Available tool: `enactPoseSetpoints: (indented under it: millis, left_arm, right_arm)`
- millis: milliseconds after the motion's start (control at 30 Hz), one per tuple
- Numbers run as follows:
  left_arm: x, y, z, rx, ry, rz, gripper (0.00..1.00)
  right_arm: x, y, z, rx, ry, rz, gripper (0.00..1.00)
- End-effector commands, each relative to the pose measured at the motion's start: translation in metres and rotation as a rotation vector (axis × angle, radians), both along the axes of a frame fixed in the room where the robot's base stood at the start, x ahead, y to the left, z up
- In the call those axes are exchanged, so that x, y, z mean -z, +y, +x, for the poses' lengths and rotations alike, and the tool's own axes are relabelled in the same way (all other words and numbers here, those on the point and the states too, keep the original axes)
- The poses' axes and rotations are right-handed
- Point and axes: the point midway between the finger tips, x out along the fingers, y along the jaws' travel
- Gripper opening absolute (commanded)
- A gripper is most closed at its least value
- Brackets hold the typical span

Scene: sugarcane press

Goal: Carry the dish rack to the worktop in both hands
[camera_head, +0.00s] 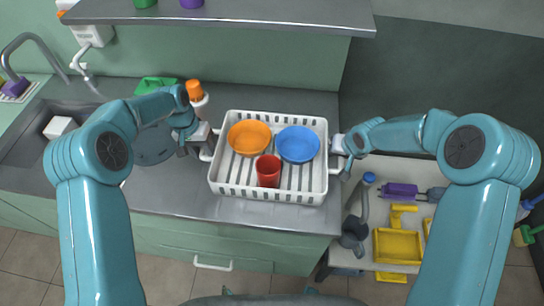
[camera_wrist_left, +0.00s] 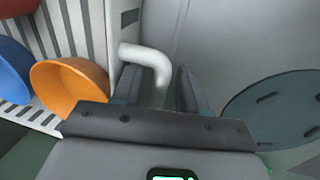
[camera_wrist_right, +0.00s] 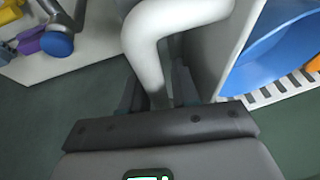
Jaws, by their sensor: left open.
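The white dish rack (camera_head: 217,178) is over the grey worktop (camera_head: 180,202) near its right end and looks level, apparently resting on it. It holds an orange bowl (camera_head: 249,138), a blue bowl (camera_head: 297,145) and a red cup (camera_head: 268,171). My left gripper (camera_head: 208,142) is at the rack's left handle; in the left wrist view that handle (camera_wrist_left: 150,58) lies between its parted fingers. My right gripper (camera_head: 342,155) is at the right handle; in the right wrist view that handle (camera_wrist_right: 146,50) lies between its fingers, which look apart. The handles partly hide the fingers.
A sink (camera_head: 30,140) is at the left. An orange-capped bottle (camera_head: 196,95) and a grey round disc (camera_head: 152,146) are beside my left arm. A shelf (camera_head: 220,14) overhangs the back. A lower surface with yellow trays (camera_head: 398,246) lies right of the worktop.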

Motion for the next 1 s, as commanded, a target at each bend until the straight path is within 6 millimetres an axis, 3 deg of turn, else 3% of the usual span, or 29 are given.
enactPoseSetpoints:
  millis: [167, 233, 267, 300, 667, 1000]
  left_arm:
    - [0.0, 0.0, 0.0, 0.0, 0.0, 0.0, 0.42]
    - [0.0, 0.0, 0.0, 0.0, 0.0, 0.0, 0.2]
    - [0.0, 0.0, 0.0, 0.0, 0.0, 0.0, 0.1]
    - [0.0, 0.0, 0.0, 0.0, 0.001, 0.0, 0.0]
    - [-0.004, 0.0, 0.0, 0.001, 0.0, 0.0, 0.0]
    - [-0.038, 0.0, 0.0, 0.001, -0.001, 0.0, 0.0]
  right_arm:
    - [0.0, 0.0, 0.0, 0.0, 0.0, 0.0, 0.29]
    - [0.0, 0.0, 0.0, 0.0, 0.0, 0.0, 0.07]
    - [0.0, 0.0, 0.0, 0.0, 0.0, 0.0, 0.0]
    - [0.0, 0.0, 0.0, 0.0, 0.0, 0.0, 0.0]
    - [-0.004, 0.0, 0.0, 0.0, -0.001, 0.0, 0.0]
    - [-0.038, 0.0, 0.0, 0.0, -0.002, 0.001, 0.0]
